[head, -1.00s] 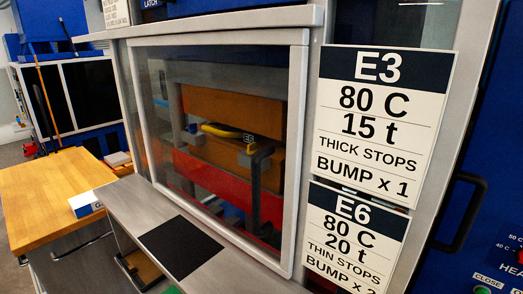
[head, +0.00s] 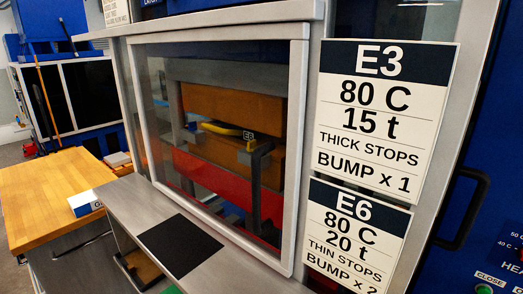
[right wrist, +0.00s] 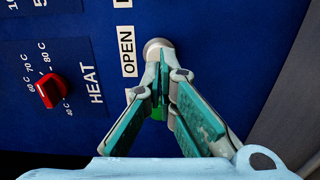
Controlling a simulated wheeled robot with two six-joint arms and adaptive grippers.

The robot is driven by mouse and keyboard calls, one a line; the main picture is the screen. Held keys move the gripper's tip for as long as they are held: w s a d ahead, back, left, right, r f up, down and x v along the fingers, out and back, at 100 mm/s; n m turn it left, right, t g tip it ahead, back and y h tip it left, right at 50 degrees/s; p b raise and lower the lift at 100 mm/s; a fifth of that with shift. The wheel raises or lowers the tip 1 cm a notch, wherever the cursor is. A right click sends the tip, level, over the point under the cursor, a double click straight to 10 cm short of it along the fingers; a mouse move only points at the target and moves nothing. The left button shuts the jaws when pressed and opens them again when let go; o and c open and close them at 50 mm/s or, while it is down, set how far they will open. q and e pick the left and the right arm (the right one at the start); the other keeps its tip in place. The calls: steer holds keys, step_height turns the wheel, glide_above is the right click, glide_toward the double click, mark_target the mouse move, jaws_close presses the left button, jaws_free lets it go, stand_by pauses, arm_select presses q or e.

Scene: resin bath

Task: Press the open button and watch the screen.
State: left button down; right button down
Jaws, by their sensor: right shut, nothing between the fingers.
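My right gripper (right wrist: 158,55) is shut and empty in the right wrist view. Its fingertips are at a round, silver-edged button (right wrist: 154,44) beside the OPEN label (right wrist: 128,52) on the blue panel. They cover much of the button, and I cannot tell whether it is pressed in. A bit of green (right wrist: 157,113) shows between the fingers. No lit display shows; a framed clear window (head: 222,235) fronts the press. My left gripper is not in view.
A red HEAT knob (right wrist: 50,90) is left of the gripper. Cards for E3 (head: 380,120) and E6 (head: 352,235) hang right of the window. A black handle (head: 470,210) sticks out nearby. A wooden bench (head: 50,190) stands at left.

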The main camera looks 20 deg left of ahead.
steer(key=shift+v, duration=0.9)
stand_by(0.7)
stand_by(4.2)
